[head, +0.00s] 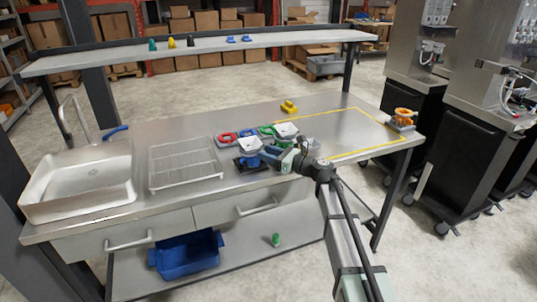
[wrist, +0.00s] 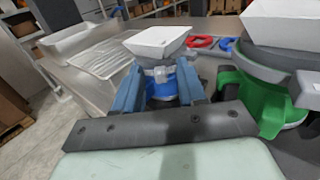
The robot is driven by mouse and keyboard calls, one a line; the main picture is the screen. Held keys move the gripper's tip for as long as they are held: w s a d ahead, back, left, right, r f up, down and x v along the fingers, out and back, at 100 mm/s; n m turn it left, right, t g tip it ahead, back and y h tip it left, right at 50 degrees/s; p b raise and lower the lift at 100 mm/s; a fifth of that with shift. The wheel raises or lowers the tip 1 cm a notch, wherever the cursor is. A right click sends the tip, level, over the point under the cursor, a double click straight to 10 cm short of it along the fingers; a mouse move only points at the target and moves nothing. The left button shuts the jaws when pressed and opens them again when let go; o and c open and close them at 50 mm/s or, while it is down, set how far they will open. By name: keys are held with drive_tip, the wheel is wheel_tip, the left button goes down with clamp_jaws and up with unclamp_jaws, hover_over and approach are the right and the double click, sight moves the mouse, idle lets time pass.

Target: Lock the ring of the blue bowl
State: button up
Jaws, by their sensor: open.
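The blue bowl, a white square hopper (head: 249,145) above a blue ring, stands near the middle front of the table. In the wrist view its white hopper (wrist: 156,41) is straight ahead, with the blue ring (wrist: 162,91) low between my fingers. My gripper (head: 272,154) is at its right side in the head view. In the wrist view my gripper (wrist: 158,84) is open, one finger on each side of the blue part. Whether the fingers touch it I cannot tell. The ring's lock position is not clear.
A second white hopper (head: 286,130) with a green ring (wrist: 252,103) stands close on the right. A red ring (head: 227,138) lies behind. A wire rack (head: 183,163) and a sink (head: 85,185) are left. The yellow-outlined area (head: 340,130) is mostly clear.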

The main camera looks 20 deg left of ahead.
clamp_jaws()
idle(0.3)
drive_tip(key=shift+w+n+g, duration=0.45)
drive_tip(key=shift+n+g, duration=0.05)
drive_tip(key=shift+g, duration=0.3)
unclamp_jaws()
drive_tip(key=shift+d, duration=0.1)
